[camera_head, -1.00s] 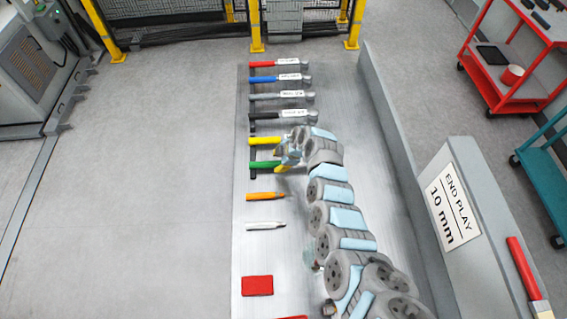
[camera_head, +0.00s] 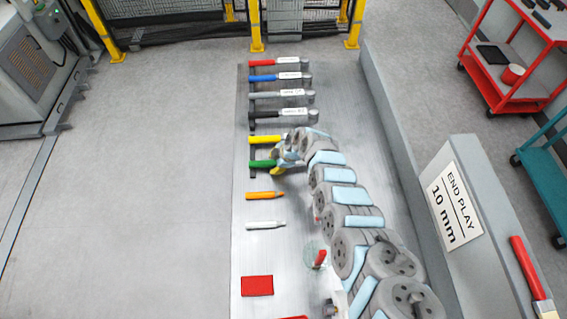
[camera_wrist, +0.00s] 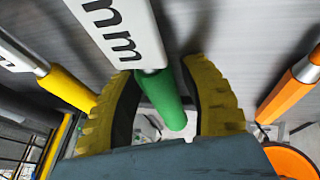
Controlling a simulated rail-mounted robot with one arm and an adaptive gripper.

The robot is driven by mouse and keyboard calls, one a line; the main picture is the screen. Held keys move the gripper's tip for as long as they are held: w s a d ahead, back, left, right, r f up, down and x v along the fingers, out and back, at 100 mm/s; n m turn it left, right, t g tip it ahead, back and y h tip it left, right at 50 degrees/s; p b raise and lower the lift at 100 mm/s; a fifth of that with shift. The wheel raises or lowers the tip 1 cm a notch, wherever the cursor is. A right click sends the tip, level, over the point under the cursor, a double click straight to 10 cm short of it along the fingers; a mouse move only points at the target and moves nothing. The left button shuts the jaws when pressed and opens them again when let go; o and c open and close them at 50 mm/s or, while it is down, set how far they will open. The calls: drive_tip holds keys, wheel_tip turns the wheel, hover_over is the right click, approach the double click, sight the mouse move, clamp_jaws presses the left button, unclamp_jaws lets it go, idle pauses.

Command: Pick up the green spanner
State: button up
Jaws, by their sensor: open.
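The green spanner shows a green handle (camera_head: 262,164) at the left edge of the grey bench top. Its right part is hidden behind my gripper and arm in the head view. My gripper (camera_wrist: 162,72) has yellow ridged fingers and is open. In the wrist view the green handle (camera_wrist: 160,92) lies between the two fingers, with a finger on each side. I cannot tell whether either finger touches the handle. In the head view my gripper (camera_head: 277,160) is at the green handle's right part.
A yellow-handled tool (camera_head: 263,139) lies just above the green one, also close in the wrist view (camera_wrist: 66,90). A low wall (camera_head: 385,95) bounds the bench's right side.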

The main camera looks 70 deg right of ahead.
clamp_jaws()
drive_tip(key=shift+r, duration=0.1)
